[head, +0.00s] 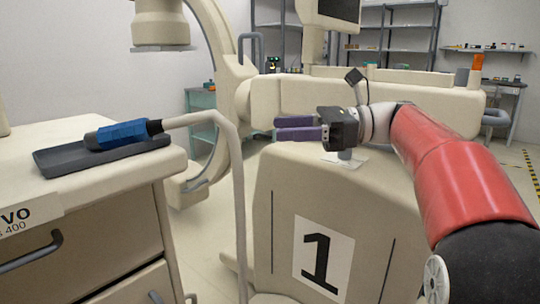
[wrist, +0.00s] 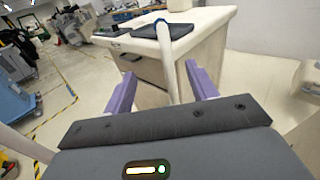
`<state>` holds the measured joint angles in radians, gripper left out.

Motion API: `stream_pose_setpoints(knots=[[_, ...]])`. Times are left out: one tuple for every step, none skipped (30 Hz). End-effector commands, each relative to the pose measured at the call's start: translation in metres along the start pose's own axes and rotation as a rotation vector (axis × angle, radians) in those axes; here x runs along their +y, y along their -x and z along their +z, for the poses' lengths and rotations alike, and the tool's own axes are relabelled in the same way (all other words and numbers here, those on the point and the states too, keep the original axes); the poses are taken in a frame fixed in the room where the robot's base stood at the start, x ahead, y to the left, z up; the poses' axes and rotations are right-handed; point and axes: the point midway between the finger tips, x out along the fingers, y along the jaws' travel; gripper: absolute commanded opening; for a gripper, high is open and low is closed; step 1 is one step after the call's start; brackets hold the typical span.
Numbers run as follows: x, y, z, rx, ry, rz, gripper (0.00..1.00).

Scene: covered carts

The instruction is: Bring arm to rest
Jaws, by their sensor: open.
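My gripper (head: 286,128) is at the end of my red arm, over the beige cart (head: 285,215) marked with a large 1. Its two purple fingers point left in the head view and are apart, with nothing between them. In the wrist view my gripper (wrist: 160,74) points toward the beige drawer cabinet (wrist: 207,62). A pale handle bar (wrist: 163,62) shows between the fingers there, apart from them as far as I can tell. A small light-coloured piece (head: 345,158) sits on the cart top just under my gripper, partly hidden.
The cabinet (head: 130,190) stands at left with a dark tray (head: 65,160) holding a blue-handled device (head: 122,134). The curved handle bar (head: 238,185) rises between cabinet and cart. A large C-shaped machine (head: 222,60) and shelves (head: 392,45) stand behind. Open floor (head: 525,170) lies at right.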

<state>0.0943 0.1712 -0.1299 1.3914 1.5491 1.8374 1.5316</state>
Motion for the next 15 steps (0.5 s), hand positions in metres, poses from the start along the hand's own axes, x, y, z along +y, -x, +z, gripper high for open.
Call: stream_pose_setpoints(knots=[[0.005, -0.004, -0.003, 0.023, 0.018, -0.008, 0.57], [0.007, -0.005, -0.006, 0.04, 0.031, -0.017, 0.57], [0.01, -0.006, -0.01, 0.063, 0.048, -0.026, 0.57], [0.012, -0.007, -0.014, 0.082, 0.061, -0.034, 0.57], [0.015, -0.009, -0.018, 0.104, 0.078, -0.041, 0.57], [0.019, -0.01, -0.023, 0.133, 0.1, -0.05, 0.57], [0.023, -0.012, -0.028, 0.158, 0.119, -0.057, 0.57], [0.026, -0.013, -0.033, 0.184, 0.138, -0.063, 0.57], [0.032, -0.014, -0.04, 0.223, 0.168, -0.07, 0.57], [0.036, -0.015, -0.046, 0.255, 0.193, -0.075, 0.57], [0.041, -0.016, -0.053, 0.288, 0.218, -0.078, 0.57], [0.048, -0.016, -0.062, 0.337, 0.256, -0.081, 0.57], [0.054, -0.017, -0.07, 0.377, 0.287, -0.081, 0.57], [0.06, -0.016, -0.078, 0.419, 0.321, -0.081, 0.57], [0.069, -0.015, -0.091, 0.482, 0.371, -0.075, 0.57]])
